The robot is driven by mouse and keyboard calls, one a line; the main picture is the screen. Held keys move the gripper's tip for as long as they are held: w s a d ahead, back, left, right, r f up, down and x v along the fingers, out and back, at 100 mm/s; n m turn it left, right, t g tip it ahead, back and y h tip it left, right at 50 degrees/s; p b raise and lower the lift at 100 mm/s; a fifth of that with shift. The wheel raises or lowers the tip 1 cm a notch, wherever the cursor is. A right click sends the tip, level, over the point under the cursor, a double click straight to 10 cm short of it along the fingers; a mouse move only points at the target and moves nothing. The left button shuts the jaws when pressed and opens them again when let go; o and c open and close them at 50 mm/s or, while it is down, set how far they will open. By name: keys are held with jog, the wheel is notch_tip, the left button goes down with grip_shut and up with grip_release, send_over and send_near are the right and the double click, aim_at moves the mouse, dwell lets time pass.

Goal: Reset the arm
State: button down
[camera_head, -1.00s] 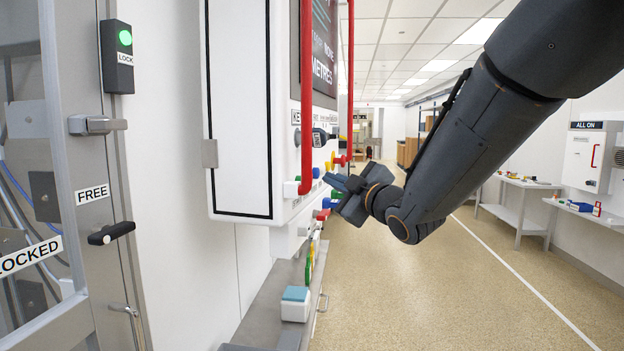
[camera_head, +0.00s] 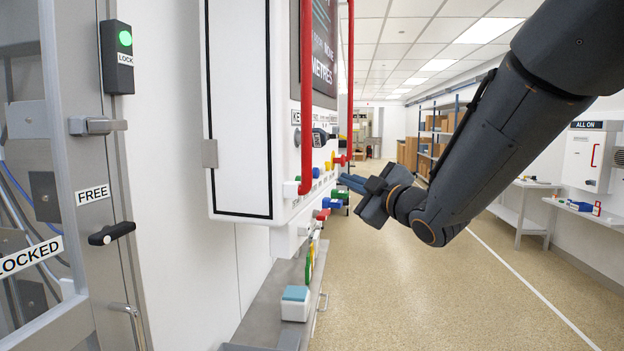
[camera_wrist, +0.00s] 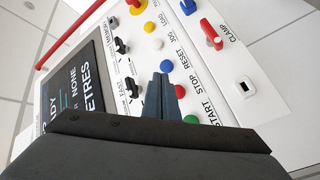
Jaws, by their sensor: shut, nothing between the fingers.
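My gripper (camera_head: 350,183) is shut and empty, at the end of my dark arm, which reaches in from the upper right in the head view. It is in front of the control panel (camera_head: 240,110), to the right of the panel's face and apart from it as far as I can tell. In the wrist view the shut fingers (camera_wrist: 161,95) point at the panel's row of buttons. They overlap the area beside the blue RESET button (camera_wrist: 166,66), the red STOP button (camera_wrist: 180,91) and the green START button (camera_wrist: 191,119).
A red guard bar (camera_head: 306,100) stands out from the panel. A grey shelf (camera_head: 262,322) below it carries a white box with a teal top (camera_head: 295,303). A metal door frame (camera_head: 95,200) is at left. The floor (camera_head: 420,290) at right is clear.

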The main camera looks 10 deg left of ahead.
jog(key=s+d+f+m+g+h, duration=0.2)
jog(key=s+d+f+m+h, duration=0.25)
jog(key=f, duration=0.55)
jog(key=s+d+f+m+g+h, duration=0.1)
jog(key=d+f+m+g+h, duration=0.3)
jog(key=d+f, duration=0.45)
jog(key=s+d+f+m+g, duration=0.1)
jog(key=s+f+m+g, duration=0.1)
jog(key=s+f, duration=0.3)
jog(key=s+d+f+m+g+h, duration=0.1)
jog(key=s+f, duration=0.4)
jog(key=s, duration=0.7)
jog(key=s+d+f+m+g+h, duration=0.1)
jog(key=s+d+f+m+g, duration=0.2)
jog(key=s, duration=0.5)
jog(key=f+m+g, duration=0.1)
jog(key=m+g, duration=0.1)
jog(key=shift+s+d+f+g, duration=0.2)
jog(key=shift+s+f+g, duration=0.1)
jog(key=shift+s+f, duration=0.1)
